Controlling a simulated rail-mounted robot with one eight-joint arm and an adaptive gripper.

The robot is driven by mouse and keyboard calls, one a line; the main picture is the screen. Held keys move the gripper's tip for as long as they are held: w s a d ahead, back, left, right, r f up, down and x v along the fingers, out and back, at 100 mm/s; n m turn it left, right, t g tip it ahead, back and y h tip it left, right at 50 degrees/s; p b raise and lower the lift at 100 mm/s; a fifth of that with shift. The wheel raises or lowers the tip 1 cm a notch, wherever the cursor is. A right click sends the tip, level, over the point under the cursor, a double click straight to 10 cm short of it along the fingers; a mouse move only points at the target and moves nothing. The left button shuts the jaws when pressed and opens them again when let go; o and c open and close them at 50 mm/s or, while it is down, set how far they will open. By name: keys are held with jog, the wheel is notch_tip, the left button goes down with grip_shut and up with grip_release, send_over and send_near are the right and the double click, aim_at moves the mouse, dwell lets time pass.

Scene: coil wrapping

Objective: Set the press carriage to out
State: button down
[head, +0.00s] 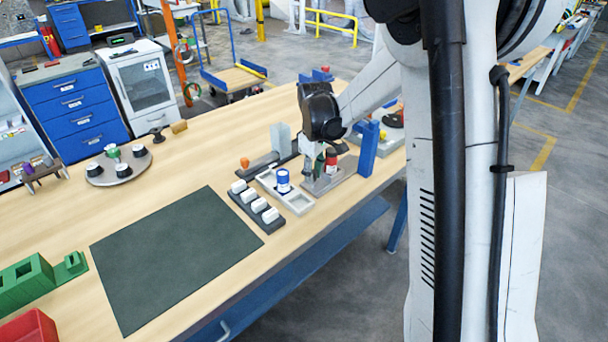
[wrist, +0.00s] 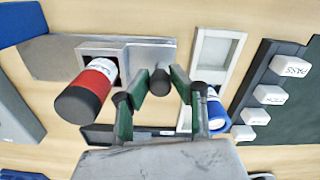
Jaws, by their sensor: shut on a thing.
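The press shows in the head view as a grey base (head: 346,173) with a blue upright (head: 368,148) at the right part of the table. In the wrist view its grey carriage (wrist: 140,42) has a square pocket with a red, black and white cylinder (wrist: 88,90) in it. A dark grey peg (wrist: 159,82) stands at the carriage's end. My gripper (wrist: 160,88) has one finger on each side of this peg and is shut on it. In the head view my gripper (head: 318,170) is low over the press, and the arm hides part of it.
A two-pocket light tray (head: 297,201) with a blue-and-white cylinder (head: 283,180) stands close beside the press. A dark rack (head: 241,205) with several white blocks is left of it. A dark mat (head: 172,255) covers the table's near middle. A grey block (head: 280,137) stands behind.

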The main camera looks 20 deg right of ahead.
jog(key=shift+s+a, duration=0.1)
jog(key=shift+a, duration=0.1)
jog(key=c, duration=1.5)
grip_release()
jog(key=shift+a, duration=0.15)
jog(key=shift+c, duration=0.2)
jog(key=shift+r, duration=0.25)
notch_tip(320, 180, up, 12)
jog(key=shift+f, duration=0.25)
